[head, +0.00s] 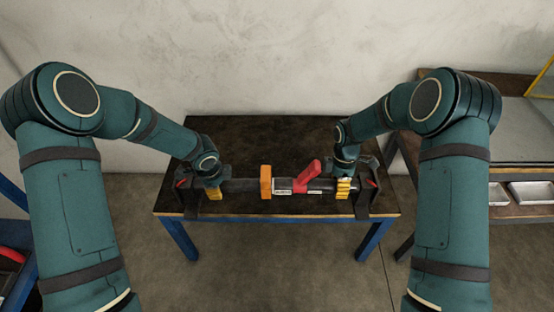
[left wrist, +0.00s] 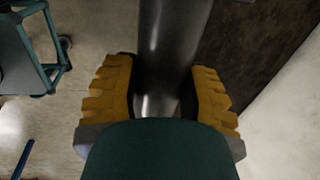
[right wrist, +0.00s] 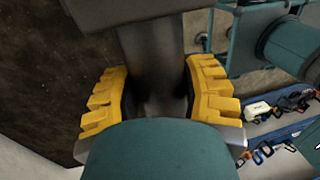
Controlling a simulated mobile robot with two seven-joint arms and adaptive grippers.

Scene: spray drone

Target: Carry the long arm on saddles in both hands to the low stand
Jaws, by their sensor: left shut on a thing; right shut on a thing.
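The long arm (head: 240,186) is a dark grey tube with an orange collar (head: 266,182) and a red lever (head: 308,176). It lies level, left to right, along the front of a low dark-topped stand (head: 260,140) with blue legs. Black saddles, left (head: 189,200) and right (head: 366,192), are at its ends. I cannot tell whether it rests in them or hangs just above. My left gripper (head: 214,193) is shut on the tube near its left end; its yellow pads flank the tube (left wrist: 165,50). My right gripper (head: 344,187) is shut near the right end, pads flanking the tube (right wrist: 155,60).
A bench (head: 520,208) with metal trays stands close at the right. Part of a blue frame (head: 12,195) shows at the left edge. A concrete wall (head: 270,55) is behind the stand. The stand's top behind the tube is clear, and the floor in front is open.

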